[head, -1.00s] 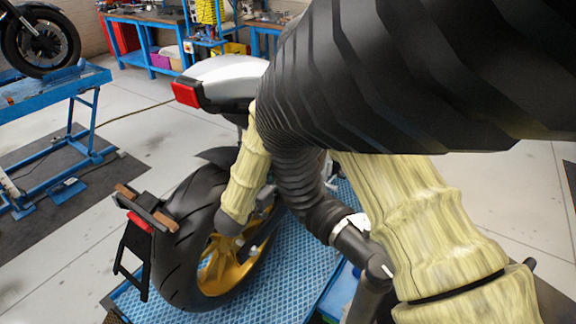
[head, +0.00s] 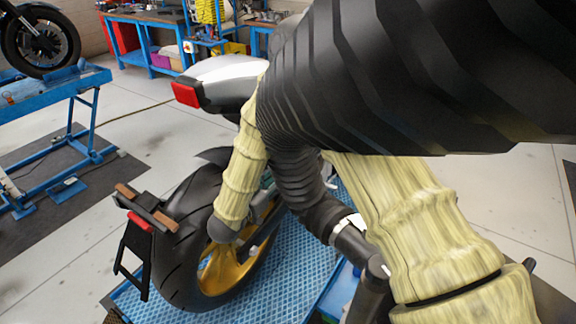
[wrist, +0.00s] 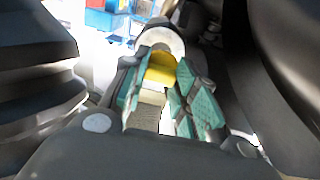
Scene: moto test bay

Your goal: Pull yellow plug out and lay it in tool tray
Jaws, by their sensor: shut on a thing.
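The yellow plug (wrist: 160,70) shows in the wrist view between the two teal-padded fingers of my gripper (wrist: 160,88), which is shut on it. Just beyond the plug is a round silver pipe end (wrist: 158,38). I cannot tell whether the plug is still seated in it or clear of it. In the head view my arm covers the plug; a small teal part beside the rear wheel seems to belong to my gripper. I cannot make out the tool tray in either view.
The motorcycle's rear wheel (head: 190,270) and white tail (head: 228,78) are close to my arm. The bike stands on a blue textured lift (head: 300,262). A blue stand (head: 50,95) with another motorcycle is at left. Blue workbenches (head: 150,35) line the back. Grey floor lies between.

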